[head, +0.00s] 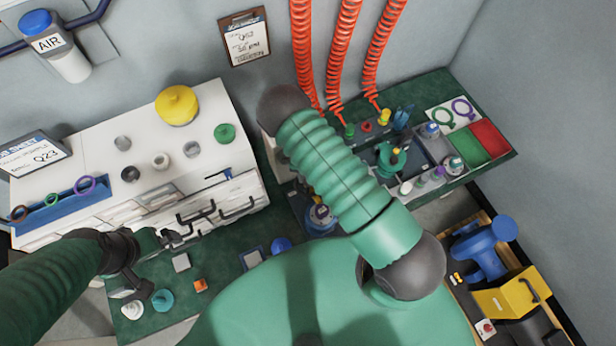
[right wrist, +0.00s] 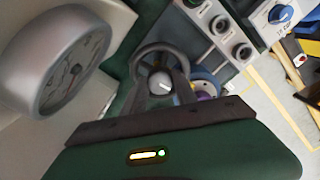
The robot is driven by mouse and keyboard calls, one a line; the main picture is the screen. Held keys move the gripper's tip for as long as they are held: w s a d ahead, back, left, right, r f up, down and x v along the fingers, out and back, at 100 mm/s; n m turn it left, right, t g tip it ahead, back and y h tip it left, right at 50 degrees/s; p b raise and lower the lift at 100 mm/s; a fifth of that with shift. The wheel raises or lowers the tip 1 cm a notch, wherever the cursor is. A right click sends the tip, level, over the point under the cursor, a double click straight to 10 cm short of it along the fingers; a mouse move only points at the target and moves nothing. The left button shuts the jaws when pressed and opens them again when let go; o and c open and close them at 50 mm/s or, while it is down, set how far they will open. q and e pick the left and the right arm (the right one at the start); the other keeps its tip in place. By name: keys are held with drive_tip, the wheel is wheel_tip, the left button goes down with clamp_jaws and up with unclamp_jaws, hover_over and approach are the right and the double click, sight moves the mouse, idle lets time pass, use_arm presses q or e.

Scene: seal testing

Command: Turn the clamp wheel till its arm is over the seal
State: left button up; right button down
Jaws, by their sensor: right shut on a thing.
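In the right wrist view, the clamp wheel is a dark ring (right wrist: 150,52) with a pale grey hub knob. My right gripper (right wrist: 160,86) has its two dark fingers on either side of the hub, shut on the wheel. In the head view my own green right arm hides this gripper and the wheel. A round blue and purple part (right wrist: 206,86) shows just right of the wheel, partly behind a finger. I cannot make out the clamp's arm or the seal under it. My left gripper (head: 172,238) hovers by the white cabinet's dark handles, its jaws unclear.
A large round gauge (right wrist: 75,70) stands close left of the right gripper. A panel with several round buttons (right wrist: 221,25) is at upper right. In the head view, the white cabinet (head: 90,160) stands at left, and red coiled hoses (head: 340,45) hang over the green bench.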

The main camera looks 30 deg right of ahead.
drive_tip(key=shift+w+r+m, duration=0.1)
drive_tip(key=shift+w+m, duration=0.15)
drive_tip(key=shift+m, duration=0.25)
drive_tip(key=c, duration=1.3)
unclamp_jaws()
drive_tip(key=o, duration=0.3)
drive_tip(key=shift+s, duration=0.1)
drive_tip(key=shift+o, duration=0.2)
wheel_tip(320, 180, up, 17)
drive_tip(key=shift+f+p, duration=0.2)
drive_tip(key=shift+p, duration=0.15)
